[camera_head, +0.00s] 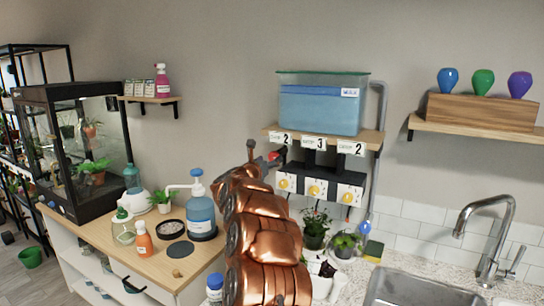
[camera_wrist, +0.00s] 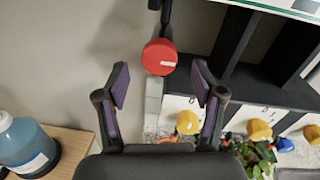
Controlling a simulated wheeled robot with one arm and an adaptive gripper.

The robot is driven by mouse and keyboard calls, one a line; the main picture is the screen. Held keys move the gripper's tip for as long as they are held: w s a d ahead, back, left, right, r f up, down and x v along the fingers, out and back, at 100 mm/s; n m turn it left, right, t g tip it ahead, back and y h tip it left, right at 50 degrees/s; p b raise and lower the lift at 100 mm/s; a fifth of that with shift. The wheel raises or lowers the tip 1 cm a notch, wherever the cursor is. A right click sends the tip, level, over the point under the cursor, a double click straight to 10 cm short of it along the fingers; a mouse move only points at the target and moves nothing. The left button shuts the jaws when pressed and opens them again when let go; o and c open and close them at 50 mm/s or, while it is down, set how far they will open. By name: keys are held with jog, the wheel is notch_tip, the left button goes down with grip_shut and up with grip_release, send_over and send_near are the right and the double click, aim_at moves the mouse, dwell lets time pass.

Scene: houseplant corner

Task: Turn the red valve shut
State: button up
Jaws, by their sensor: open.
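In the head view a bit of the red valve (camera_head: 275,155) shows at the left end of the row under the water tank, partly hidden by my arm. My gripper (camera_wrist: 160,68) is open and empty, its two dark fingers with purple pads either side of the knob in the picture. I cannot tell how far the knob is from the fingertips. In the head view my gripper (camera_head: 262,158) is beside the valve.
A blue water tank (camera_head: 320,108) stands on a wall shelf (camera_head: 368,138). Below it hang white boxes with yellow knobs (camera_head: 314,190). Potted plants (camera_head: 315,228) stand underneath, left of the sink (camera_head: 415,288). A blue pump bottle (camera_head: 201,210) stands on the wooden counter at left.

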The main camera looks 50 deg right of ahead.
aim_at(273, 158)
jog(key=shift+p+x, duration=0.7)
jog(key=shift+x, duration=0.95)
jog(key=shift+c, duration=0.2)
jog(key=c, duration=1.1)
